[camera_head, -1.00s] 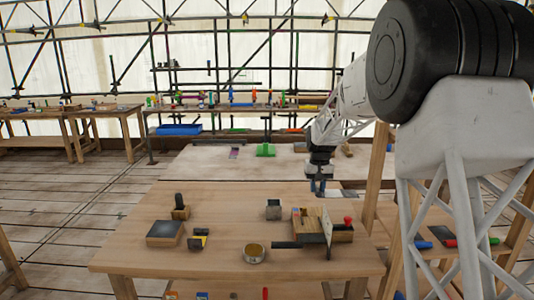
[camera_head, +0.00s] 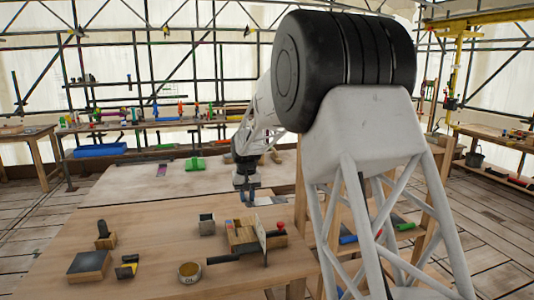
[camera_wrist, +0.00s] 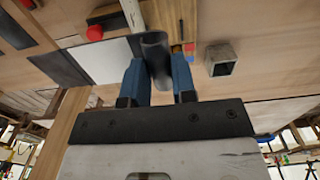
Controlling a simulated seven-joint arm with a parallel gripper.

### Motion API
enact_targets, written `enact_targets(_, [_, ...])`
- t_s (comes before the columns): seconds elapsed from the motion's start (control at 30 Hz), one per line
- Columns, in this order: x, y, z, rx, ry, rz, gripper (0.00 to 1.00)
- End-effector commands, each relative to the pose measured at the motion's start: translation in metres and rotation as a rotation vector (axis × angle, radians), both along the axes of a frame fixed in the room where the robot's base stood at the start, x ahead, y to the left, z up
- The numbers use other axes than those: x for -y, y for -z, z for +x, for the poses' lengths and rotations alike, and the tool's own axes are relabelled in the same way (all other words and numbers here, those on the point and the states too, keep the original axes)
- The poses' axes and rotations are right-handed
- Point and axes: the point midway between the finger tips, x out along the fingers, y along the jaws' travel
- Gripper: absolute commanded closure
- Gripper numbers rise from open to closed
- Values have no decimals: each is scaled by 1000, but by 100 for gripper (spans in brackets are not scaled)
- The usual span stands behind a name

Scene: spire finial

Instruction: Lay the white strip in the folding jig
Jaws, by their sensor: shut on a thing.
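My gripper (camera_wrist: 159,80) has blue fingers, shut on a grey, round-topped piece (camera_wrist: 155,48) in the wrist view. Shade hides its true colour, so I cannot tell whether it is the white strip. A flat white sheet (camera_wrist: 107,62) shows beside the left finger, next to a dark sheet (camera_wrist: 50,66). In the head view my gripper (camera_head: 247,197) is at the table's far right, behind the wooden jig (camera_head: 241,233). The jig has an upright pale plate (camera_head: 262,236), a red knob (camera_head: 280,226) and a black handle (camera_head: 222,259). No strip can be made out in it.
A grey square cup (camera_head: 207,224) stands left of the jig. A round tin (camera_head: 190,272), a dark-topped block (camera_head: 89,265) and a yellow-black tool (camera_head: 127,267) are on the front left of the table (camera_head: 150,232).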

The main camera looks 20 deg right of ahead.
Motion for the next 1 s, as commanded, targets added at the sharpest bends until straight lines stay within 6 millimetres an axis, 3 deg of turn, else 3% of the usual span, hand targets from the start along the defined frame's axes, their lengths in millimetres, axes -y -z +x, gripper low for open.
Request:
enact_targets(0.37, [0, 0, 0, 1, 0, 0, 100])
enact_targets(0.57, [12, -22, 22, 2, 35, 0, 100])
enact_targets(0.73, [31, -62, 54, 3, 93, -1, 100])
enact_targets(1.0, [68, -148, 100, 3, 199, -1, 100])
